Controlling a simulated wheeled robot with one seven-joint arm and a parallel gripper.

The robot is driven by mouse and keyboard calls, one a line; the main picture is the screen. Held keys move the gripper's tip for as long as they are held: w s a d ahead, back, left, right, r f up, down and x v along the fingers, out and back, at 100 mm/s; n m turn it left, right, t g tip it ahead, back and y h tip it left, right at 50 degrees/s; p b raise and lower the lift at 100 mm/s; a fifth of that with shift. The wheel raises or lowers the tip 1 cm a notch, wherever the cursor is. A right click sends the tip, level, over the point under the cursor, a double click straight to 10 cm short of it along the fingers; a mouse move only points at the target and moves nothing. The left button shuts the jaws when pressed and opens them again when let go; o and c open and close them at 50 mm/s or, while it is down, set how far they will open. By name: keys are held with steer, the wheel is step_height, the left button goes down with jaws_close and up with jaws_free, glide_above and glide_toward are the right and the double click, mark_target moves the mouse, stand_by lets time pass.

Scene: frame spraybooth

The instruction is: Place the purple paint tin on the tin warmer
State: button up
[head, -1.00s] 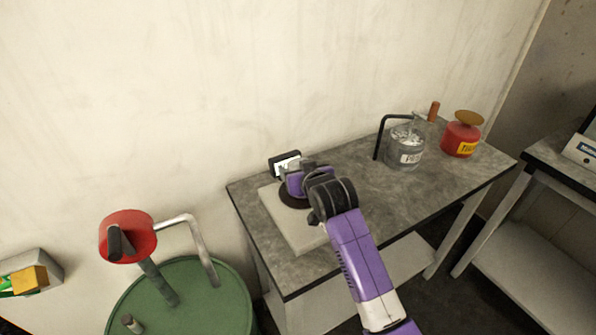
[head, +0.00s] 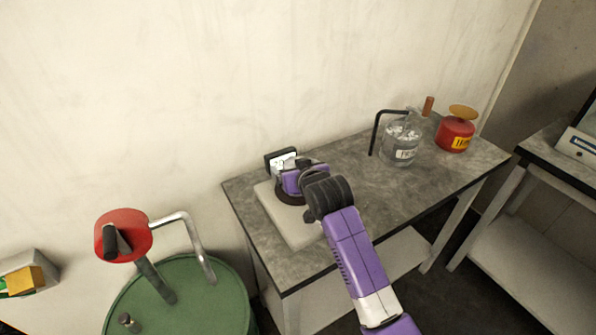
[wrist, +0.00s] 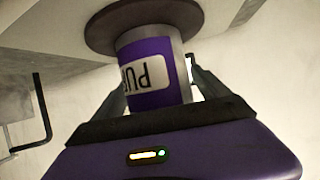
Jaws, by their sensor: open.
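The purple paint tin shows in the wrist view (wrist: 148,78), with silver ends and a white label reading "PU", upside down in this view. Its base is against the dark round plate (wrist: 140,25) of the tin warmer. In the head view the warmer is a pale slab (head: 287,222) with a dark disc on the left of the grey table. My gripper (wrist: 158,82) is open, with one finger on each side of the tin. In the head view my gripper (head: 300,178) reaches over the disc and hides much of the tin.
A glass jar (head: 401,145), a bent black rod (head: 374,135) and a red tin (head: 456,134) are on the grey table (head: 365,205). A green drum (head: 190,300) stands at left. The table's middle is clear.

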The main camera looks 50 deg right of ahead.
steer(key=v, duration=1.2)
steer(key=shift+n+t+y, duration=0.5)
steer(key=shift+n+y, duration=0.1)
steer(key=shift+n, duration=0.1)
steer(key=s+a+f, duration=0.1)
steer(key=a+f, duration=0.1)
steer(key=s+a+f, duration=0.4)
steer(key=a, duration=0.1)
steer(key=shift+s, duration=0.1)
steer(key=s+a+f+n+t+y, duration=0.1)
steer(key=s+a, duration=0.4)
steer(key=s, duration=0.3)
steer(key=s+a+f+n+y, duration=0.2)
steer(key=s+a, duration=0.4)
steer(key=s, duration=0.2)
steer(key=s+a+r, duration=0.1)
steer(key=s+r, duration=0.1)
steer(key=s, duration=0.3)
steer(key=s+a+r+n+t+y, duration=0.1)
steer(key=s+r, duration=0.2)
steer(key=s, duration=0.2)
steer(key=shift+s+a+y, duration=0.2)
steer(key=shift+a+y, duration=0.1)
